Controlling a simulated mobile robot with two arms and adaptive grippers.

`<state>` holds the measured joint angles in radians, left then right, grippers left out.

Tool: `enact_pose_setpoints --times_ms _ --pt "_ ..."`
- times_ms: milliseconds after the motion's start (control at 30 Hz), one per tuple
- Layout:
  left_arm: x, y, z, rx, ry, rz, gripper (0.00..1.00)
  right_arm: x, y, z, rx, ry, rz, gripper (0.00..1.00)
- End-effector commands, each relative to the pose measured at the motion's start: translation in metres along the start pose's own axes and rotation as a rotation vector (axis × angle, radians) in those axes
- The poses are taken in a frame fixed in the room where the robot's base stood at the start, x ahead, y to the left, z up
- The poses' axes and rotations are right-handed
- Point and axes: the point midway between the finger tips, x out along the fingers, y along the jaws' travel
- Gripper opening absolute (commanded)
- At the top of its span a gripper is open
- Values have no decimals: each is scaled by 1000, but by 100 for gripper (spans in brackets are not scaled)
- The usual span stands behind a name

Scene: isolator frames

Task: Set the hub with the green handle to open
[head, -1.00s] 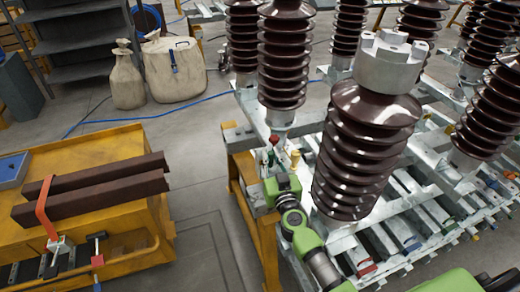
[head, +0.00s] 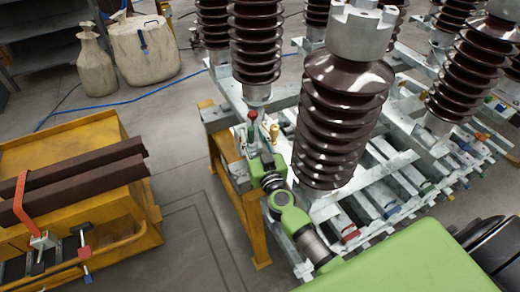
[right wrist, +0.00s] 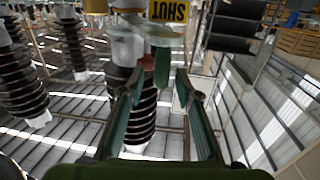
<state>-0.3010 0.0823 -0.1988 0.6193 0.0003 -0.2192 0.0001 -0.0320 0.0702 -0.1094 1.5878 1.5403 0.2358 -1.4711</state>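In the head view, a small upright handle with a red top (head: 252,116) and a yellow one (head: 274,130) stand on the near left corner of the isolator frame. In the right wrist view, inverted, a green handle (right wrist: 161,66) hangs by a pale hub (right wrist: 128,46), with a reddish piece beside it. A yellow "SHUT" label (right wrist: 168,10) is next to the hub. My right gripper (right wrist: 160,84) is open, its fingers spread, with the green handle just beyond and between the tips. My left gripper is out of view.
Brown ribbed insulators (head: 335,115) stand on the metal frame (head: 345,215) close to my right arm. A yellow trestle (head: 253,225) supports the corner. A yellow cart (head: 80,135) with brown beams stands left. Floor between them is clear.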

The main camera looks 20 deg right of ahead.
Motion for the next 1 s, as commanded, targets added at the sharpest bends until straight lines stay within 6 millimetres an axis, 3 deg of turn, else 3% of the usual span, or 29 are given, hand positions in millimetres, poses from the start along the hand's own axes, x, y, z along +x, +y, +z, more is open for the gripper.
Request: enact_pose_setpoints --times_ms 200,400,600,867,1000 --pt "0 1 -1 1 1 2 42 -48 1 2 -2 -3 1 31" --pt "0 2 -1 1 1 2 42 -82 2 2 -3 -3 2 31" --pt "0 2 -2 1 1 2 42 -97 2 0 -2 0 2 31" --pt "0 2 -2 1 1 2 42 -98 2 0 -1 0 3 31" --pt "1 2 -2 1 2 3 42 -97 1 0 -9 4 -1 0"
